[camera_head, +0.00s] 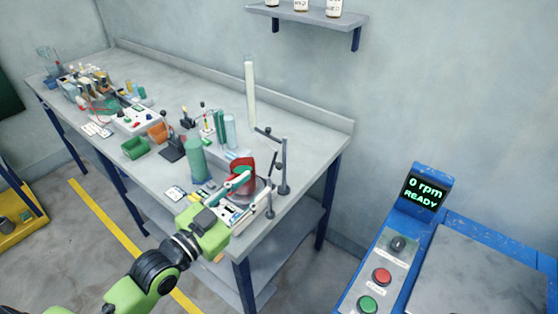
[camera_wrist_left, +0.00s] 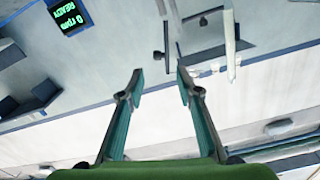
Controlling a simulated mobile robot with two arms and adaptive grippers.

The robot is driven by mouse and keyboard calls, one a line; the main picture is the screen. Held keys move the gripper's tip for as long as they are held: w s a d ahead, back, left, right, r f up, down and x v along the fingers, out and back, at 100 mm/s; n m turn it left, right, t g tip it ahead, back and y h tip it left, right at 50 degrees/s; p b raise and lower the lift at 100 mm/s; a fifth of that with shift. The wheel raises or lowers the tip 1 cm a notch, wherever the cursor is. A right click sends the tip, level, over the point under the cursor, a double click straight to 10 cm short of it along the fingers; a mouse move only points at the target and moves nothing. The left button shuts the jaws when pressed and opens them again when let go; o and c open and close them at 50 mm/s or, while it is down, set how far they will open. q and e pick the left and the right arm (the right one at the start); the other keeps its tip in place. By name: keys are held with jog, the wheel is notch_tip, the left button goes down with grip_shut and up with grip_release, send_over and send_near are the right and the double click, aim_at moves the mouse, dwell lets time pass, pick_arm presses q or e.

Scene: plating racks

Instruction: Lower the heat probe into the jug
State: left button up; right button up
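A red vessel (camera_head: 247,163), which looks like the jug, stands near the front right corner of the workbench, partly hidden by my left gripper. My left gripper (camera_head: 257,192) is in front of it, with its fingers apart. In the left wrist view the gripper (camera_wrist_left: 157,82) is open, with nothing between its fingertips. A grey stand (camera_head: 285,165) with a side arm is just right of the red vessel. I cannot make out for sure which piece is the heat probe. My right gripper is not in view.
The workbench (camera_head: 300,115) carries several racks, bottles and a green bin (camera_head: 135,148) to the left. A tall pale tube (camera_head: 250,90) rises behind the stand. A blue console (camera_head: 425,190) reading "0 rpm READY" stands at the right. The bench's back right is clear.

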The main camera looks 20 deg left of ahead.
aim_at(276, 166)
pick_arm(q)
jog(key=p+x, duration=0.2)
jog(key=x, duration=0.7)
jog(key=shift+w+d+p, duration=0.1)
jog(key=shift+w+p, duration=0.15)
jog(key=shift+p, duration=0.05)
jog(key=shift+w+d, duration=0.25)
jog(key=shift+w, duration=0.2)
jog(key=shift+f, duration=0.1)
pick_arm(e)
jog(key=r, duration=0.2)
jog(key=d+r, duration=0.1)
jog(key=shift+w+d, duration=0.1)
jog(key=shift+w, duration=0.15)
pick_arm(q)
jog(key=c, duration=0.9)
jog(key=shift+a, duration=0.1)
grip_shut()
